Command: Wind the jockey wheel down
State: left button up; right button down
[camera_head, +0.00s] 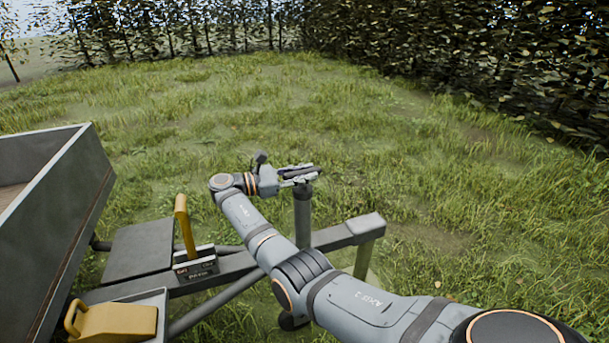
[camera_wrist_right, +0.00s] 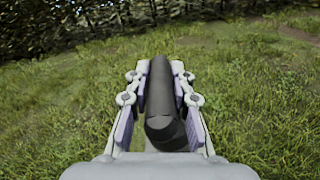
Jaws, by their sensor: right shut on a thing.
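My right gripper (camera_head: 300,175) is at the top of the jockey wheel's upright grey tube (camera_head: 303,215), beside the trailer drawbar. It is shut on a dark crank handle. In the right wrist view, this black round handle (camera_wrist_right: 160,90) lies lengthwise between the two fingers of the right gripper (camera_wrist_right: 160,88). Part of a dark wheel (camera_head: 289,322) shows low down under my right arm. My arm hides the lower tube, and I cannot tell whether the wheel touches the ground. My left gripper is not in view.
The grey drawbar (camera_head: 350,231) ends at the right with a post (camera_head: 364,260) under it. A yellow lever (camera_head: 185,226) stands on it. A yellow wedge (camera_head: 116,321) and the trailer's grey box (camera_head: 60,200) are at left. Open grass lies beyond, with hedges behind.

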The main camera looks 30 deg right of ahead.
jog(key=shift+f, duration=0.15)
jog(key=c, duration=1.2)
grip_release()
jog(key=shift+o, duration=0.2)
notch_tip(320, 180, up, 10)
jog(key=shift+r, duration=0.1)
